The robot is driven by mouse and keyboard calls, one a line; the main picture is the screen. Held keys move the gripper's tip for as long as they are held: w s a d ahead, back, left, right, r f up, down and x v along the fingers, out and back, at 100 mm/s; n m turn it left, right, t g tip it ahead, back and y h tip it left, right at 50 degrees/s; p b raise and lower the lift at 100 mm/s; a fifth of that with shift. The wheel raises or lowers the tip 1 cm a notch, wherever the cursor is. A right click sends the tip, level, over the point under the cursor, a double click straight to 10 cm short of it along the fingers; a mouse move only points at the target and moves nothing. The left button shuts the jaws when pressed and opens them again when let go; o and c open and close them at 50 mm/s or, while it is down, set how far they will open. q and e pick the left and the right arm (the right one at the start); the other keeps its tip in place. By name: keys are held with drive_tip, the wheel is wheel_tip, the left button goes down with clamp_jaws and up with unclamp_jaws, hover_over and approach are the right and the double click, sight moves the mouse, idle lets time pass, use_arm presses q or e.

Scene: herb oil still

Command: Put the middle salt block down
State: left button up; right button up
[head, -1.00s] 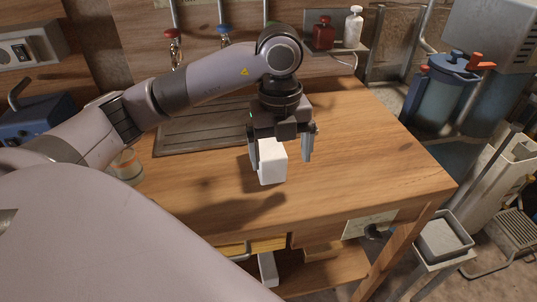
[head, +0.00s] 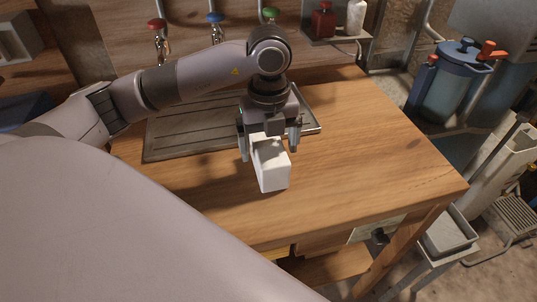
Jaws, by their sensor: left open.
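A white salt block (head: 272,172) sits on the wooden table (head: 350,180), in front of the drain tray. My left gripper (head: 268,152) is open above and behind it. One finger is at each side of the block's far part, and a gap shows at the right finger. The gripper body hides the block's far end. My right gripper is not in view.
A grooved metal tray (head: 180,137) lies behind the block. Taps with red, blue and green knobs are on the back wall. A shelf (head: 335,40) holds a red and a white bottle. A blue-lidded vessel (head: 447,85) stands to the right. The table's right side is clear.

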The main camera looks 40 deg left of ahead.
use_arm(q)
drive_tip(key=shift+s+f, duration=0.1)
drive_tip(key=shift+f, duration=1.8)
clamp_jaws()
drive_tip(key=shift+r, duration=0.1)
drive_tip(key=shift+r, duration=0.1)
